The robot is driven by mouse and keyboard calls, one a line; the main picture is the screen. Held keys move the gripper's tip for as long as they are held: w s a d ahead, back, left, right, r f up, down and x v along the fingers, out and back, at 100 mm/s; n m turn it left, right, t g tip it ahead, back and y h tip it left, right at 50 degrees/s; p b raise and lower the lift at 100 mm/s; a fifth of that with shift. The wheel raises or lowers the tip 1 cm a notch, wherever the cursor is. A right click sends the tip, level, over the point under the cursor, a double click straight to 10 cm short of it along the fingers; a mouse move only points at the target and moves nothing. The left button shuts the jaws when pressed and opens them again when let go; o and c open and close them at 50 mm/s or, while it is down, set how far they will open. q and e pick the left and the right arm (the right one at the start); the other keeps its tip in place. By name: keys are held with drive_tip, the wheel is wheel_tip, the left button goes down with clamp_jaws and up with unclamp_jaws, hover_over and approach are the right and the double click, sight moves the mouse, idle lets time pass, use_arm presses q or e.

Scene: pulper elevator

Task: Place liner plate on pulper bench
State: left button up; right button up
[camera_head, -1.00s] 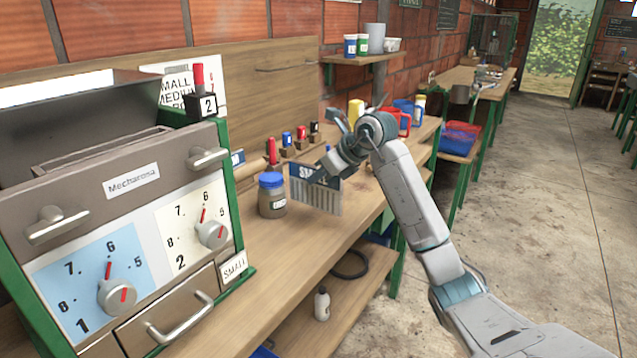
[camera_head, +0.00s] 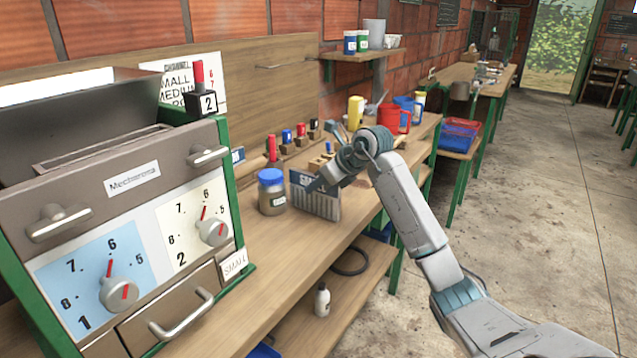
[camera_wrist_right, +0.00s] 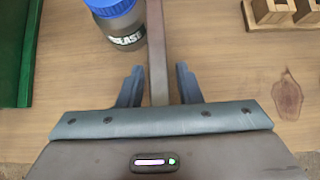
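The liner plate (camera_head: 316,203) is a grey comb-like plate with a dark blue label band. It appears to stand upright on the pulper bench (camera_head: 262,244), just right of a blue-lidded jar (camera_head: 272,196). In the right wrist view the plate (camera_wrist_right: 157,45) shows edge-on as a narrow bar. My right gripper (camera_head: 318,183) is at the plate's upper right part in the head view. In the wrist view its fingers (camera_wrist_right: 158,84) are spread, one on each side of the plate, with visible gaps. My left gripper is not in view.
The Mechanosa pulper (camera_head: 130,215) with dials and handles fills the left. Small coloured-handled tools stand in wooden blocks (camera_head: 287,150) along the back. Red (camera_head: 390,118) and blue cups stand farther along the bench. Free wood shows in front of the plate.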

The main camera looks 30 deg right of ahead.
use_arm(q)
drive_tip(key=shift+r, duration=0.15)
use_arm(e)
drive_tip(key=shift+r, duration=0.1)
drive_tip(key=shift+s+d+r, duration=0.1)
drive_tip(key=shift+s+r, duration=0.05)
drive_tip(key=shift+r, duration=0.05)
drive_tip(key=v, duration=0.3)
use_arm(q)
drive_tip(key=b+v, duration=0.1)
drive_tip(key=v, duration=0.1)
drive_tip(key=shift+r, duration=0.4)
use_arm(e)
drive_tip(key=v, duration=0.8)
drive_tip(key=shift+s+r, duration=0.2)
drive_tip(key=shift+r, duration=0.05)
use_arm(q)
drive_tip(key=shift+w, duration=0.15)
